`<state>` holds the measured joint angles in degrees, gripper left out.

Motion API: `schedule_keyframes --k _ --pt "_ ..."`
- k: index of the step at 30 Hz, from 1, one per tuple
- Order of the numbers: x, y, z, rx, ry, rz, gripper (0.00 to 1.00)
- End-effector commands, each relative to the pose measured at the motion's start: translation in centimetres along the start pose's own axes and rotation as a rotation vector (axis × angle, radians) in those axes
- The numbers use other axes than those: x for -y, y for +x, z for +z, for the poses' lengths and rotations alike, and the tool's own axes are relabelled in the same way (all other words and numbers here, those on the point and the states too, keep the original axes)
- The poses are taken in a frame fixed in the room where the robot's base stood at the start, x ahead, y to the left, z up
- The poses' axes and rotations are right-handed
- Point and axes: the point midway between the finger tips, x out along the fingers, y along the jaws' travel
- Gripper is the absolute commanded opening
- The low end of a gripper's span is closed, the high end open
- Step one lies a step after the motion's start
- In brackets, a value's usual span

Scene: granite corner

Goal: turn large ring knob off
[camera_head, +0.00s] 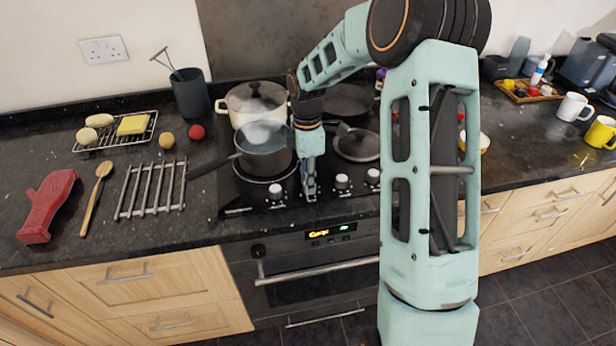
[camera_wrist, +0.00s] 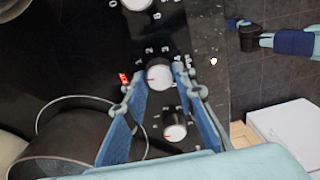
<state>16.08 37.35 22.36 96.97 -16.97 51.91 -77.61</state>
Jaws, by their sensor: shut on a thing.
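A row of white control knobs lies along the front of the black hob. My gripper (camera_head: 310,191) points down at this row, and its fingertips (camera_wrist: 158,78) are shut on one white knob (camera_wrist: 158,75) in the wrist view. That knob has a red pointer mark toward the picture's left, with printed numbers around it and a small red light beside it. Another knob (camera_wrist: 174,132) shows between the fingers nearer the palm, and one more (camera_wrist: 137,3) is at the top edge. In the head view my fingers mostly hide the held knob.
A steaming grey saucepan (camera_head: 265,160) stands just left of my gripper, its handle pointing left. A cream pot (camera_head: 240,104) and a lidded pan (camera_head: 357,145) are on other rings. Knobs (camera_head: 275,192) (camera_head: 342,181) flank my fingers. The oven front (camera_head: 310,285) is below.

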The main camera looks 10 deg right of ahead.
Motion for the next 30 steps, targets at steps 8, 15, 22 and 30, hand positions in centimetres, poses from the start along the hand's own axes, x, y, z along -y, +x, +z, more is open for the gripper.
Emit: schedule_keyframes --k 8,15,22,30 --pt "-0.10 -0.20 -0.03 0.006 -0.139 0.004 0.00" --pt "-0.09 -0.17 -0.03 0.009 -0.188 0.005 0.00" --pt "-0.10 -0.15 -0.03 0.010 -0.197 0.005 0.01" --pt "-0.09 -0.14 -0.03 0.010 -0.196 0.005 0.32"
